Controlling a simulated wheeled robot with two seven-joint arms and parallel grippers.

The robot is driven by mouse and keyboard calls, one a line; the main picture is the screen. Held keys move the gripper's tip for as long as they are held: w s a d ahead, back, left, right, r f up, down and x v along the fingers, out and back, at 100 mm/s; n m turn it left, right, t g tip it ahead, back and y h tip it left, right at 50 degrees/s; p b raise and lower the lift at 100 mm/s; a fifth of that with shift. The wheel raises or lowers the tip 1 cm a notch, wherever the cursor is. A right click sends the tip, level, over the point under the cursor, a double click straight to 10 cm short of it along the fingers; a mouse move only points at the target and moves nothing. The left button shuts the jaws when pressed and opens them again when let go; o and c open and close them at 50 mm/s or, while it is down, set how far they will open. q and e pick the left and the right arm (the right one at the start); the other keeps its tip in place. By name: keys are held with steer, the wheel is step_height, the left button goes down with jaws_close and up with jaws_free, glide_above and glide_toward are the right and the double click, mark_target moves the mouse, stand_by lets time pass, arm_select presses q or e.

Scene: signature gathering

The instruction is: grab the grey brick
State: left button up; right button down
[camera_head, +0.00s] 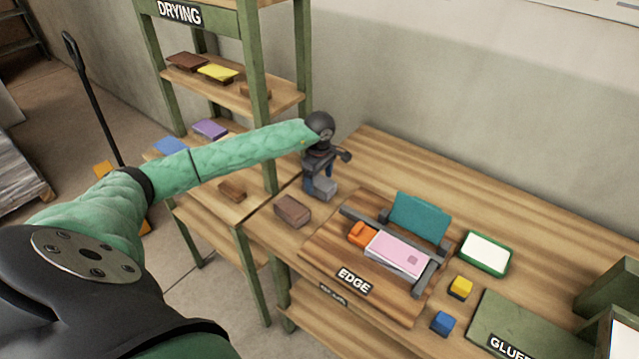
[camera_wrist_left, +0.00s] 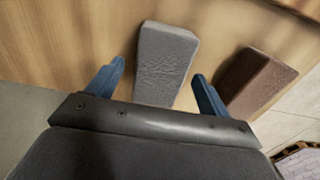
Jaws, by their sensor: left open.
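The grey brick (camera_head: 322,188) lies on the wooden table, beside the left edge of the board marked EDGE. My left gripper (camera_head: 317,180) is directly at the brick, coming down from above. In the left wrist view the grey brick (camera_wrist_left: 165,62) lies between the two blue fingers, with a gap on each side. The left gripper (camera_wrist_left: 160,85) is open and its fingers do not appear to touch the brick. The near end of the brick is hidden by the gripper body. My right gripper is not in view.
A brown brick (camera_head: 292,210) lies close by; it also shows right of the fingers in the wrist view (camera_wrist_left: 258,82). The EDGE board (camera_head: 325,248) holds a clamp with pink, orange and teal pieces. A green drying rack (camera_head: 305,60) stands left, close to my arm.

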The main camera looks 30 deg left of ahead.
arm_select(q)
steer(key=shift+f, duration=0.1)
steer(key=c, duration=1.4)
steer(key=shift+c, duration=0.4)
